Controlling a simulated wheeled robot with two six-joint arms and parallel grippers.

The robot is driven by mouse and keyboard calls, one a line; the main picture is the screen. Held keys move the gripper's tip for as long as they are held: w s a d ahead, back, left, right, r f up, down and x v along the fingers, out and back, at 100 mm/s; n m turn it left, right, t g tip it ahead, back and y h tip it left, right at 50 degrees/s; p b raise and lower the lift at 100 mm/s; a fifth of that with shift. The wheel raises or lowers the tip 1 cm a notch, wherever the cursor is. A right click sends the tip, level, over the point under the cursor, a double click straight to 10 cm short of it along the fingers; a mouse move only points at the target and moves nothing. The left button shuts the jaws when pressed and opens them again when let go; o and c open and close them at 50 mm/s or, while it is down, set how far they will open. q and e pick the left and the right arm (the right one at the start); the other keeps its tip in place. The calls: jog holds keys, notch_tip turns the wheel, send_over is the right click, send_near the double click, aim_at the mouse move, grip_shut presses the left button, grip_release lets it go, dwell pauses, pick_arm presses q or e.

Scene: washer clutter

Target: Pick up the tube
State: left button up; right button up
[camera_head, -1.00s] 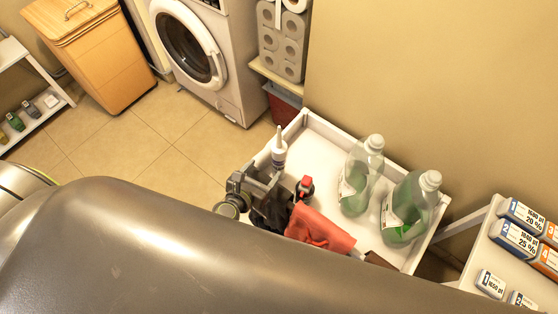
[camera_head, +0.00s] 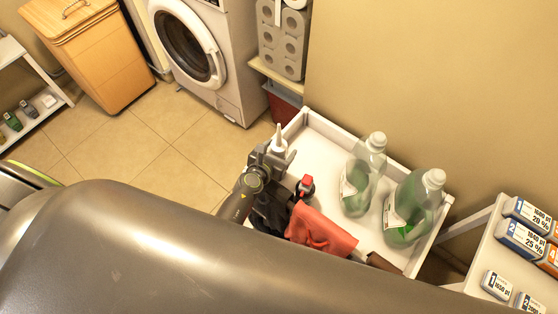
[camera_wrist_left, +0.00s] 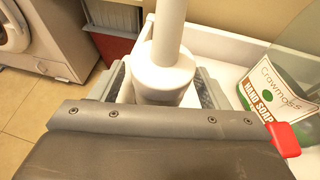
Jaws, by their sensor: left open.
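The tube (camera_head: 279,142), white with a tapered nozzle, stands upright at the left corner of the white tray (camera_head: 325,128). My left gripper (camera_head: 272,156) is at the tube, with its fingers open. In the left wrist view, the tube (camera_wrist_left: 164,72) stands between the two fingers (camera_wrist_left: 162,88), one on each side. I cannot tell whether either finger touches it. The tube's lower part is hidden by my gripper. My right gripper is not in view.
Two green soap bottles (camera_head: 362,175) (camera_head: 413,207), a red-capped bottle (camera_head: 305,187), a red cloth (camera_head: 320,232) and a dark item (camera_head: 270,210) crowd the tray. A washing machine (camera_head: 205,60) stands behind. Boxes (camera_head: 522,240) fill a shelf at right.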

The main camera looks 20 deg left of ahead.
pick_arm(q)
jog(key=shift+c, duration=0.6)
grip_shut()
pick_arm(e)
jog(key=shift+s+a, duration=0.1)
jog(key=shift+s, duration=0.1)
pick_arm(q)
jog(key=shift+r, duration=0.1)
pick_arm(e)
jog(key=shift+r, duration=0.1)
